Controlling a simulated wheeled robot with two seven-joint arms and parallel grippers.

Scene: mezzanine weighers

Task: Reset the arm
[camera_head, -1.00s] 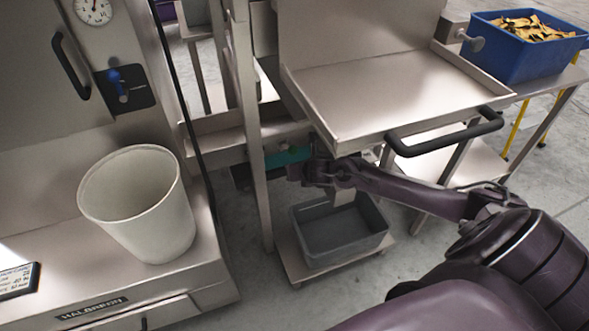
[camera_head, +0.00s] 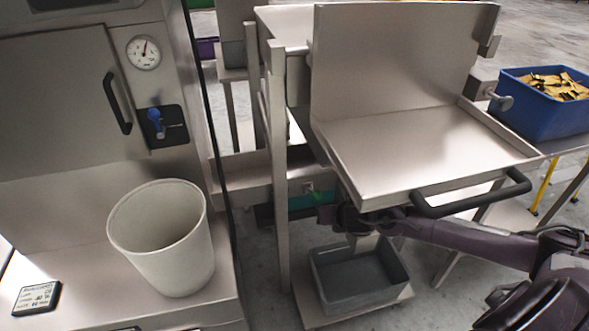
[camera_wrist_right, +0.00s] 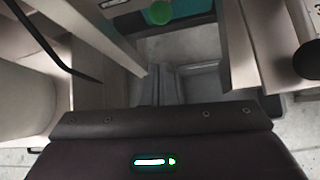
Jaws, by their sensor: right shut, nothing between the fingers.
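My right arm comes in from the right in the head view and passes under the front of the steel weigher tray (camera_head: 400,158). My right gripper (camera_head: 352,240) is below the tray's near left corner, above a grey bin (camera_head: 358,275), and is partly hidden. In the right wrist view my right gripper (camera_wrist_right: 158,92) shows its fingers together and empty. A green button (camera_wrist_right: 160,13) on a teal panel is ahead of the fingers, apart from them. My left gripper is in neither view.
A white bucket (camera_head: 165,240) stands on the steel machine ledge at left, near a small label plate (camera_head: 37,298). A black handle (camera_head: 470,195) sticks out from the tray. A blue crate (camera_head: 545,105) of brown pieces stands at right. A steel post (camera_head: 280,180) rises left of the gripper.

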